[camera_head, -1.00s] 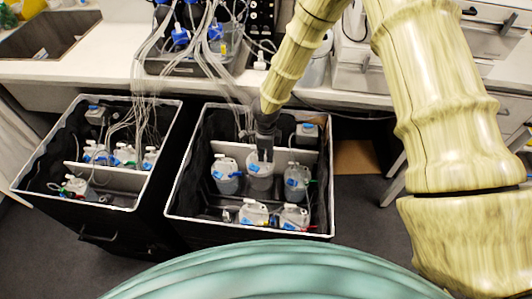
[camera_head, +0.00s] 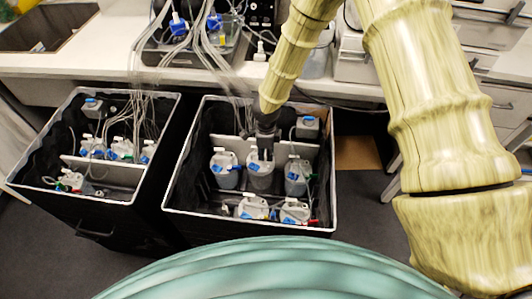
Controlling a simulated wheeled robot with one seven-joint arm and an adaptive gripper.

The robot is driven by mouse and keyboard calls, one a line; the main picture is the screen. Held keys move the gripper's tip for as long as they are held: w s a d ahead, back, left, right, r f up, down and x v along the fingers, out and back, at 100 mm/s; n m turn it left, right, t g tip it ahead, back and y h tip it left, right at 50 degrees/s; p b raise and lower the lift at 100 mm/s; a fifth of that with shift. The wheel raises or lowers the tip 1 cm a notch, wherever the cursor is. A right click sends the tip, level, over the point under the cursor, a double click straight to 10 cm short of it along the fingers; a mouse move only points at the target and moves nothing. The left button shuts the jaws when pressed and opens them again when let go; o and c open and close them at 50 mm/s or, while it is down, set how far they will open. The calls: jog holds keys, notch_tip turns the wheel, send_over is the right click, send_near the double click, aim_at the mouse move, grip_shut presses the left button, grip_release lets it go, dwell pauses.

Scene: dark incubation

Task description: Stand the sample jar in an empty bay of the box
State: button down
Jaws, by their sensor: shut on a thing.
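The sample jar (camera_head: 260,179) is pale grey and stands upright between my gripper's fingers, inside the right-hand black box (camera_head: 163,190). My gripper (camera_head: 261,155) points down and is shut on the jar's top. The jar is in the middle section, between a jar with blue marks on its left (camera_head: 224,170) and another on its right (camera_head: 297,176). A pale divider (camera_head: 225,143) is behind it. I cannot tell whether the jar's base touches the box floor.
Two jars (camera_head: 251,207) (camera_head: 295,212) stand in front of the held jar. A small container (camera_head: 307,127) sits at the back right of the box. A second black box (camera_head: 10,180) with several jars and tubes stands to the left. A white counter (camera_head: 70,65) runs behind.

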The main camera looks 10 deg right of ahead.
aim_at(266, 162)
jog(key=shift+f+b, duration=1)
jog(key=shift+f, duration=0.85)
jog(key=shift+s+f, duration=0.2)
jog(key=shift+f, duration=0.15)
jog(key=c, duration=1.6)
grip_release()
jog(key=shift+c, duration=0.2)
jog(key=shift+o, duration=0.9)
jog(key=shift+w+f, duration=0.15)
jog(key=shift+w, duration=0.05)
jog(key=shift+r, duration=0.25)
jog(key=shift+r+p, duration=3.3)
jog(key=shift+r, duration=1.15)
